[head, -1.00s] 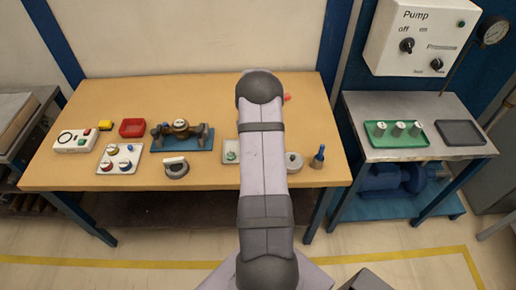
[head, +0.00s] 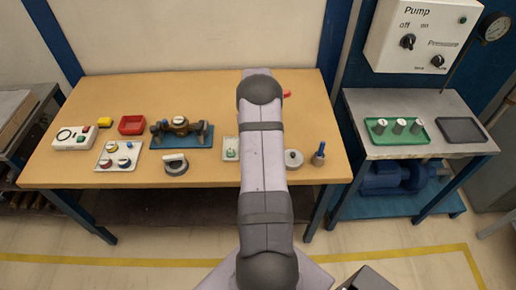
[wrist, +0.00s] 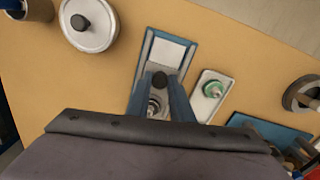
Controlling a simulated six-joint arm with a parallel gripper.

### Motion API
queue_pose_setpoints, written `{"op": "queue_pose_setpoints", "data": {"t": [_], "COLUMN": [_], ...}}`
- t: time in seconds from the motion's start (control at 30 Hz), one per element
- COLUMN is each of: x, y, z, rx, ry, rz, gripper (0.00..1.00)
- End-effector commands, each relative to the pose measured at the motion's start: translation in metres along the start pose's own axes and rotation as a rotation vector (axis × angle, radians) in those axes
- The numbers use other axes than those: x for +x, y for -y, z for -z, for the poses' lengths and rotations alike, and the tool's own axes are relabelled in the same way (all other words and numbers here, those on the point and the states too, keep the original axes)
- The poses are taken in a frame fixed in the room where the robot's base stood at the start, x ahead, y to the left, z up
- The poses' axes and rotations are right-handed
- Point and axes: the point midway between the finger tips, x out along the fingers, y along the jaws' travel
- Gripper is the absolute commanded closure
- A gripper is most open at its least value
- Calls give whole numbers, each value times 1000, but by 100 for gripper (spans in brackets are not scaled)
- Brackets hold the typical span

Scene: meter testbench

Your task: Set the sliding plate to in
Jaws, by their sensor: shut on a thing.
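In the wrist view, the sliding plate's fixture has a blue frame (wrist: 148,45) around a pale plate (wrist: 168,52). A dark round knob (wrist: 160,80) stands at the near end of the pale part. My gripper (wrist: 161,88) reaches over the fixture with its two blue fingers on either side of the knob, shut on it. A round metal part shows between the fingers, closer to the camera. The near end of the fixture is hidden by my gripper. In the head view my own arm covers the fixture and the gripper.
A white base with a green part (wrist: 212,90) stands close right of the fixture. A round grey disc with a dark knob (wrist: 92,22) lies to the left. A valve on a blue plate (head: 180,133) stands farther left on the bench (head: 215,90) in the head view.

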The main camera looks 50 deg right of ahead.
Motion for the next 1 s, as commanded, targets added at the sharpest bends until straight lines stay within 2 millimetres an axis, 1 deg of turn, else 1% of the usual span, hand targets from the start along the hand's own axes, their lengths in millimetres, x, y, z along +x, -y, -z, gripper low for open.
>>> {"op": "queue_pose_setpoints", "data": {"t": [0.03,0.2,0.33,0.63,0.67,0.7,0.73,1.0], "x": [4,2,1,-1,-1,-1,-1,-1], "y": [-1,-4,-5,-5,-5,-5,-5,-5], "z": [8,24,28,28,28,28,28,28], "rx": [0,0,0,0,0,0,0,0], "ry": [-7,-6,-5,-3,-3,-3,-3,-2], "rz": [-1,-1,0,0,0,0,0,0], "gripper": [100,100,100,100,78,68,61,61]}}
